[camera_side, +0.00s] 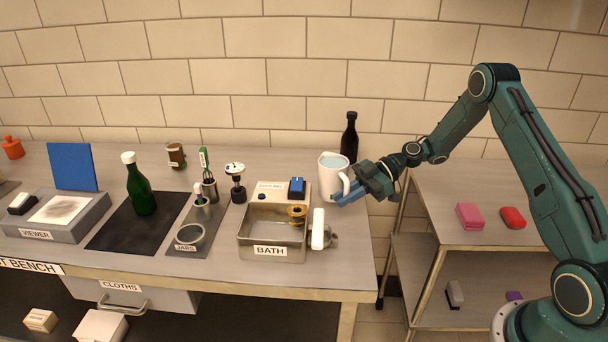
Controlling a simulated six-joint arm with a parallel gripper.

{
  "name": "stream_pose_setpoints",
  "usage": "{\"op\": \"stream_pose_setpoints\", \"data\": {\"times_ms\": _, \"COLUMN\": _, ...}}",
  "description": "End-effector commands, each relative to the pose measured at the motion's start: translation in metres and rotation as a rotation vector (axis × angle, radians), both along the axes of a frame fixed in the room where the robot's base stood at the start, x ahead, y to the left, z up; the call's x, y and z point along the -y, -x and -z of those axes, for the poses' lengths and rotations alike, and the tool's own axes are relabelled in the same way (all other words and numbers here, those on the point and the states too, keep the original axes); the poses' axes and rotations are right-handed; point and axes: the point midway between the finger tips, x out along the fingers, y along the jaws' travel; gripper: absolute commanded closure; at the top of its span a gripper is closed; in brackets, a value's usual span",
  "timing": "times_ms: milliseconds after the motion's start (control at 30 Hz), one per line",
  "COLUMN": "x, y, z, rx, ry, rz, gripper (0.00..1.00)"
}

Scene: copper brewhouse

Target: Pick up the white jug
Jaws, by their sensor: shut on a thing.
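The white jug (332,177) is upright at the right end of the bench, with pale blue inside its open top. Its handle faces right, toward my gripper (346,193). My gripper reaches in from the right, and its blue fingers are shut on the jug at the handle side. The fingers partly cover the handle. I cannot tell whether the jug's base touches the bench.
A dark bottle (349,138) stands close behind the jug. The metal bath (272,242) is just left of it, with a white-handled thing (318,230) at its side. A lower shelf unit (470,251) stands to the right, beyond a gap.

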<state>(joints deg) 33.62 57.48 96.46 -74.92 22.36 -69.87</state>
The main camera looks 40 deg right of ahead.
Motion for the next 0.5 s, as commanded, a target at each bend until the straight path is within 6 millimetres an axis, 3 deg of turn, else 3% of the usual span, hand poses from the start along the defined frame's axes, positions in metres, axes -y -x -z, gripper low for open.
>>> {"op": "stream_pose_setpoints", "data": {"times_ms": 300, "x": 0.000, "y": 0.000, "z": -0.048, "rx": 0.007, "ry": 0.000, "rz": -0.001, "gripper": 1.00}}
{"op": "stream_pose_setpoints", "data": {"times_ms": 500, "x": 0.000, "y": 0.000, "z": -0.066, "rx": 0.005, "ry": 0.000, "rz": -0.001, "gripper": 1.00}}
